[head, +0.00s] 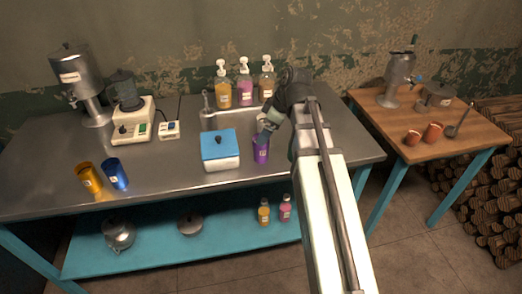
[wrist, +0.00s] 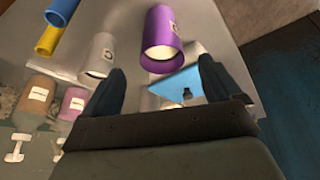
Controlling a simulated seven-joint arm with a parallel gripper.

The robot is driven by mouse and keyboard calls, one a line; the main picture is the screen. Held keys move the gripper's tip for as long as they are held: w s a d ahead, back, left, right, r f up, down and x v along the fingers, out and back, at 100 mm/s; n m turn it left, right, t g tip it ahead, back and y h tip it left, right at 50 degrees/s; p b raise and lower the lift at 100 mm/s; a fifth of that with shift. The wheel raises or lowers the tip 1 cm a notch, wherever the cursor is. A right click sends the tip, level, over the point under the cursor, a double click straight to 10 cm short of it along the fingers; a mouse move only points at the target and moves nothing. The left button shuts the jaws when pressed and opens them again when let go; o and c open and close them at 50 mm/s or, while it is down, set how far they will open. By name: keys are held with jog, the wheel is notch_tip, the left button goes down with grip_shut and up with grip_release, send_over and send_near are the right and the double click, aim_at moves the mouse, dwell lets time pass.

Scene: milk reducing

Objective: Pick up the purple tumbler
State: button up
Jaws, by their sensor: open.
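The purple tumbler (head: 261,152) stands upright on the metal counter, just right of a white box with a blue lid (head: 219,142). In the wrist view the purple tumbler (wrist: 160,30) shows its label and pale inside, beyond my fingertips. My gripper (head: 268,119) is just above and behind the tumbler in the head view. In the wrist view my gripper (wrist: 162,82) has its two dark fingers wide apart, with no object held between them. A grey labelled tumbler (wrist: 99,56) is close to the left finger. My arm hides part of the counter.
An orange tumbler (head: 89,178) and a blue tumbler (head: 115,174) stand at the counter's left front. A wooden side table (head: 435,140) is on the right. The counter's front middle is clear.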

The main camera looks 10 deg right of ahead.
aim_at(261, 149)
jog(key=shift+x, duration=2.65)
jog(key=shift+s, duration=0.2)
